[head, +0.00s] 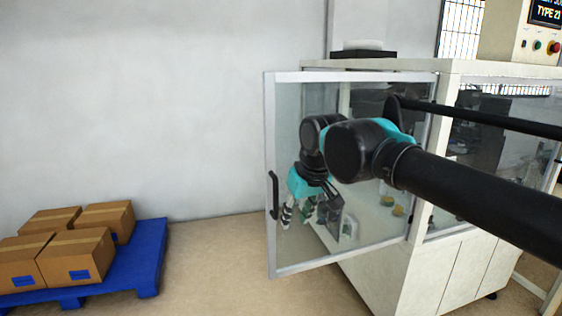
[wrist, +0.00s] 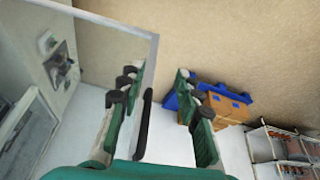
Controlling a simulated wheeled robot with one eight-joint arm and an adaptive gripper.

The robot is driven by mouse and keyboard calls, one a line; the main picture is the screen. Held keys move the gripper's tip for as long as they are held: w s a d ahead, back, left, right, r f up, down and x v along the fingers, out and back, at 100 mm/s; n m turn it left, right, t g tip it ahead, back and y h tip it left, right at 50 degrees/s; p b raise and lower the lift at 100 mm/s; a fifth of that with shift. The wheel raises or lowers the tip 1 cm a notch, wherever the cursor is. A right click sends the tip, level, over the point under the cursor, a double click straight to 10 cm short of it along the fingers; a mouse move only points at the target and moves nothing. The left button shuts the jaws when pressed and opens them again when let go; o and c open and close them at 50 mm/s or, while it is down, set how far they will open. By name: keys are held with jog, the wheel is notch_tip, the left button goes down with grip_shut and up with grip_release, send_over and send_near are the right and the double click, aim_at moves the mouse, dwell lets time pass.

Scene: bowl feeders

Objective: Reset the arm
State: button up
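My gripper (head: 306,212) hangs at the end of my arm, by the glass panel of the open cabinet door in the head view. Its two fingers are spread apart in the wrist view (wrist: 157,76), with nothing held between them. The door (head: 292,130) is swung out from the cabinet, with a pale metal frame. Its black handle (head: 273,195) is just left of my gripper in the head view. In the wrist view the handle (wrist: 143,122) shows in the gap between the fingers; its exact distance from them is unclear.
The white cabinet (head: 385,280) stands at right, with machinery behind glass. A blue pallet (head: 150,250) with several cardboard boxes (head: 78,255) sits on the floor at left. A wire rack (wrist: 262,142) shows at right in the wrist view. Floor between pallet and door is clear.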

jog(key=w+d+f+m+h, duration=0.1)
jog(key=w+d+f, duration=0.1)
jog(key=d+f, duration=0.35)
jog(key=w+d+f+m, duration=0.1)
jog(key=d+f+m, duration=0.1)
jog(key=f, duration=0.7)
jog(key=s+d+f+m, duration=0.1)
jog(key=s+d+f, duration=0.1)
jog(key=d+f, duration=0.2)
jog(key=s+d+f+m+h, duration=0.1)
jog(key=s+d+f, duration=0.2)
jog(key=f, duration=0.4)
jog(key=shift+d, duration=0.45)
